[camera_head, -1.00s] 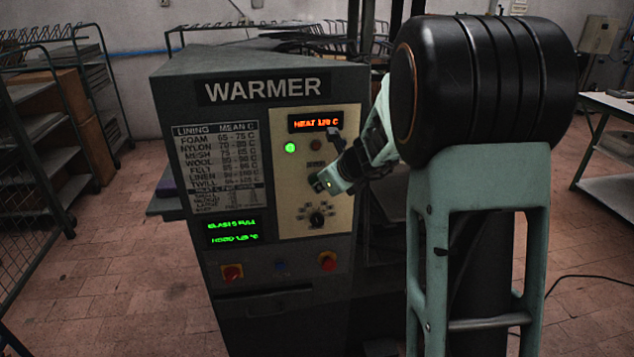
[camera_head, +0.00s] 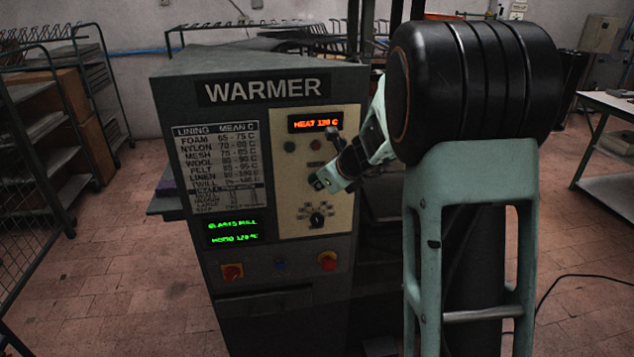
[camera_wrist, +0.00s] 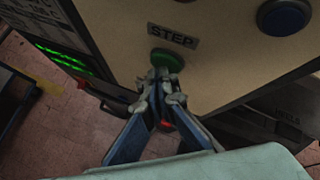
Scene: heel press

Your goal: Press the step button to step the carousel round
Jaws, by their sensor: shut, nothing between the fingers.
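In the wrist view, the green step button (camera_wrist: 166,59) sits on a cream panel just below a dark label (camera_wrist: 172,35) reading STEP. My gripper (camera_wrist: 160,76) is shut and empty. Its fingertips overlap the button's lower edge in the picture; I cannot tell whether they touch it. In the head view my gripper (camera_head: 320,182) is in front of the cream panel of the warmer (camera_head: 263,88). The step button cannot be made out there. I cannot clearly identify the carousel.
A blue button (camera_wrist: 285,16) is near the step button. A shelf rack (camera_head: 30,130) stands at left, a table (camera_head: 607,105) at right. Open tiled floor lies left of the warmer.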

